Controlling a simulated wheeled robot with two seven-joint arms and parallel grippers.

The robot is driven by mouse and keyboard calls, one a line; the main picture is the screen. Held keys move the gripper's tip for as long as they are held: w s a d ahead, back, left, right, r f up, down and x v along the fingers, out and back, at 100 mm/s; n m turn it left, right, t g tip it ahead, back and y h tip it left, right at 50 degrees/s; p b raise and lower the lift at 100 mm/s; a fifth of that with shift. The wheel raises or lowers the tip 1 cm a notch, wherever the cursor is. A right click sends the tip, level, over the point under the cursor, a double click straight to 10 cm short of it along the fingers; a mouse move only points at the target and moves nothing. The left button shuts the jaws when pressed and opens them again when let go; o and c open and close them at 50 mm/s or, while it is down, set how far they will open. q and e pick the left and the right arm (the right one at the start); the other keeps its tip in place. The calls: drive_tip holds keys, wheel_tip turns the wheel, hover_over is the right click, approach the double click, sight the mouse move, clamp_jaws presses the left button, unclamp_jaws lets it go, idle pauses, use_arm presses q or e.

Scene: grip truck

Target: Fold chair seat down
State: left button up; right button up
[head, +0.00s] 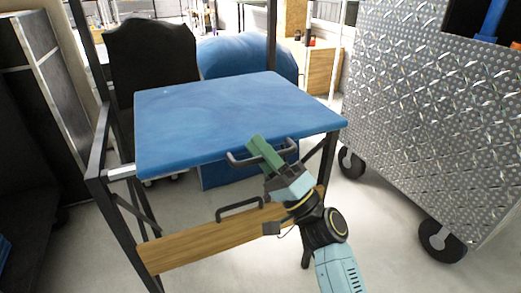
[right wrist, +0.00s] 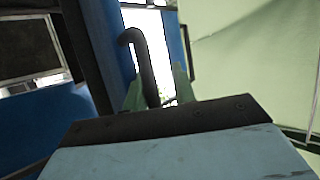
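The chair seat (head: 220,115) is a blue panel lying roughly flat between the dark frame posts in the head view. A dark bar handle (head: 236,160) sticks out from its front edge. My right gripper (head: 262,148) is at this handle, its green fingers over the bar. In the right wrist view the handle (right wrist: 140,50) rises between the green fingers (right wrist: 158,88), closer to the left one, with a bright gap on the other side. The fingers look open around it. My left gripper is not in view.
A wooden board (head: 205,238) with a second dark handle (head: 238,207) spans the frame below the seat. A wheeled diamond-plate metal cart (head: 430,110) stands close on the right. A dark cabinet (head: 50,90) stands at left. A black chair back (head: 150,60) is behind the seat.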

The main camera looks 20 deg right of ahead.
drive_tip(key=shift+s+f, duration=0.1)
drive_tip(key=shift+f, duration=0.55)
drive_tip(key=shift+s+d+f, duration=0.1)
drive_tip(key=shift+s+f, duration=0.05)
drive_tip(key=shift+f, duration=0.1)
drive_tip(key=r+v, duration=0.1)
drive_tip(key=v, duration=1.1)
drive_tip(key=shift+s+d, duration=0.2)
drive_tip(key=shift+s, duration=0.1)
